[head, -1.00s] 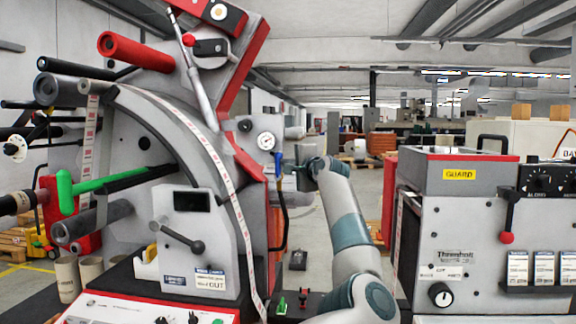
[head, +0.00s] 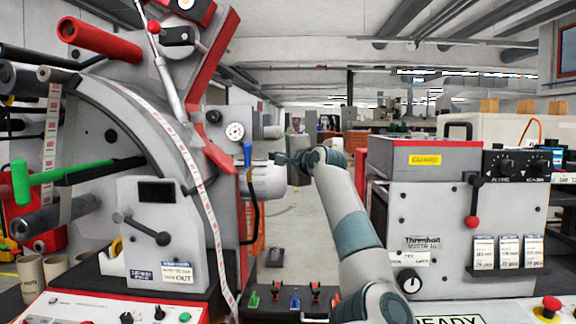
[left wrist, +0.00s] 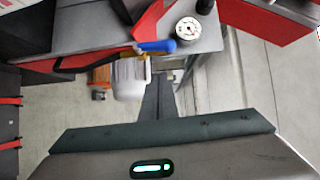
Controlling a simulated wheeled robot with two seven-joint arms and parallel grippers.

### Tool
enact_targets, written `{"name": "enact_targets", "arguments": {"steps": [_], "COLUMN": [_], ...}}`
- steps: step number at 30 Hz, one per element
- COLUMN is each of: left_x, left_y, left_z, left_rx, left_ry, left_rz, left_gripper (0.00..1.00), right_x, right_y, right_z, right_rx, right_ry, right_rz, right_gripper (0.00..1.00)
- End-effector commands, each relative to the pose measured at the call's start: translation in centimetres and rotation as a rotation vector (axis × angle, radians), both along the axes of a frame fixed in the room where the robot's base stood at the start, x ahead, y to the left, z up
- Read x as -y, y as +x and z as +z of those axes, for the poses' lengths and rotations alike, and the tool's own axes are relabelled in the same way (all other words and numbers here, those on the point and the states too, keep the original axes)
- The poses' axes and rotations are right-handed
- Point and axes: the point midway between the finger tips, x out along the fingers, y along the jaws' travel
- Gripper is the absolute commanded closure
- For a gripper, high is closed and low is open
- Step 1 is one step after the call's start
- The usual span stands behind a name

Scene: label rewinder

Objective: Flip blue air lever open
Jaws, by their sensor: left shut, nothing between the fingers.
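The blue air lever (head: 248,153) stands roughly upright on the right side of the label rewinder (head: 160,190), below and right of a round pressure gauge. In the left wrist view the blue lever (left wrist: 157,46) lies roughly level in the picture, beyond my gripper. My left gripper (head: 279,158) is shut and empty, just right of the lever in the head view. A small gap shows between them there. In the left wrist view its narrow dark fingers (left wrist: 158,95) point toward the lever side, apart from it. My right gripper is in neither view.
The pressure gauge (head: 235,131) is close to the lever. A black hose (head: 255,210) hangs below it, and a pale cylinder (head: 268,182) sits behind. A grey machine with a red-edged top (head: 425,145) stands to the right. Open floor lies between the machines.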

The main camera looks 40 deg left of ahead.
Motion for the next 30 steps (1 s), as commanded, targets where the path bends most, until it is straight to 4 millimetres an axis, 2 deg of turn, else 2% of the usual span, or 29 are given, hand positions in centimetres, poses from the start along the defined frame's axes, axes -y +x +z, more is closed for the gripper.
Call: {"name": "enact_targets", "arguments": {"steps": [1,6,12,30], "left_x": [1.0,3.3,4.8,5.0], "left_y": [-0.4,-1.4,-2.1,-2.2], "left_z": [-0.3,-0.3,-0.2,-0.1], "left_rx": [0.001,0.001,0.000,-0.001], "left_ry": [-0.002,0.001,-0.001,0.000], "left_rz": [-0.002,-0.002,-0.001,0.000], "left_gripper": [1.00,1.00,1.00,1.00], "right_x": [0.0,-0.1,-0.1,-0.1], "right_y": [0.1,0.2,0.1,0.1], "right_z": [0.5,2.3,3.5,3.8], "right_rx": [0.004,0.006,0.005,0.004], "right_ry": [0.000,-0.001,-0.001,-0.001], "right_rz": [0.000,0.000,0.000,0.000], "right_gripper": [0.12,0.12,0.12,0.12]}}
